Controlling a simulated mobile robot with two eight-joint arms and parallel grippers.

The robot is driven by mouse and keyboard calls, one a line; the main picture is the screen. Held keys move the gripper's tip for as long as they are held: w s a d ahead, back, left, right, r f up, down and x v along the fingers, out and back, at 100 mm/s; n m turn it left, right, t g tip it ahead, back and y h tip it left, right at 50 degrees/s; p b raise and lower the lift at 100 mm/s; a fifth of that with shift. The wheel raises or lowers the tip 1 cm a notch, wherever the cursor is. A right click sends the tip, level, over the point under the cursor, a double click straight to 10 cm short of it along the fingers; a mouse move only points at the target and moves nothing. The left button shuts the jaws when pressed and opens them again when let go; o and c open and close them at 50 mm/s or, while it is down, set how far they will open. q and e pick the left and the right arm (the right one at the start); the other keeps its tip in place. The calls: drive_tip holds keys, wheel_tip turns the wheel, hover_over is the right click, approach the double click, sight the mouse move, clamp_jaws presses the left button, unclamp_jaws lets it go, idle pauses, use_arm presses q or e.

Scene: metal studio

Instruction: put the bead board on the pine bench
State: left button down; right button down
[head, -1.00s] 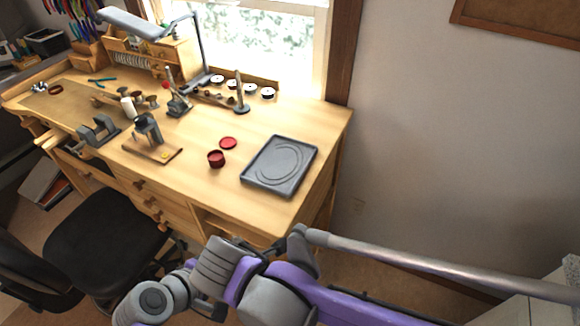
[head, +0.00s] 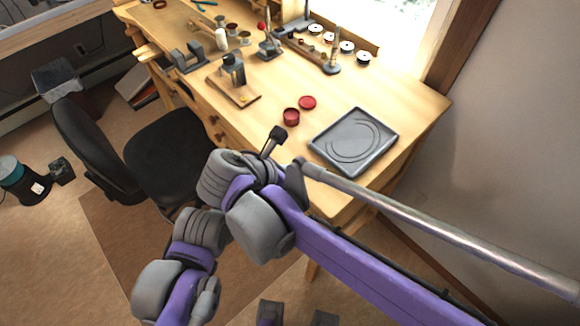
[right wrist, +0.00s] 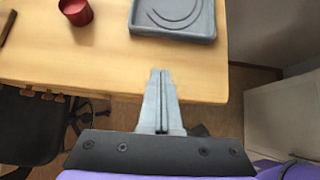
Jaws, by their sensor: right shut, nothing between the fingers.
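The bead board (head: 354,141), a flat grey tray with curved grooves, lies on the right end of the pine bench (head: 400,92). The right wrist view shows the board (right wrist: 196,24) cut off by the top edge, on the bench top (right wrist: 110,60). My right gripper (right wrist: 160,72) is shut and empty. Its tips overlap the bench's near edge in that view, below and apart from the board. In the head view my right arm crosses in front of the bench; its fingers cannot be made out there.
A red tin (head: 291,117) and a red lid (head: 308,102) sit left of the board. Tools, a wooden stand (head: 235,92) and spools fill the bench further left. A black chair (head: 165,165) stands at the front. A wall closes off the right.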

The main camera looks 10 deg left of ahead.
sight(339, 144)
drive_tip(key=x, duration=0.4)
drive_tip(key=shift+w+d+r, duration=0.2)
drive_tip(key=shift+w+d, duration=0.5)
drive_tip(key=shift+w, duration=0.35)
drive_tip(key=shift+w+d+p, duration=0.3)
drive_tip(key=shift+w+d, duration=0.05)
drive_tip(key=shift+w, duration=0.25)
drive_tip(key=w+d, duration=0.1)
drive_tip(key=w, duration=0.1)
drive_tip(key=w+d, duration=0.1)
drive_tip(key=w, duration=0.1)
drive_tip(key=w+d, duration=0.2)
drive_tip(key=shift+f, duration=0.1)
drive_tip(key=shift+s+a, duration=0.1)
drive_tip(key=shift+s, duration=0.05)
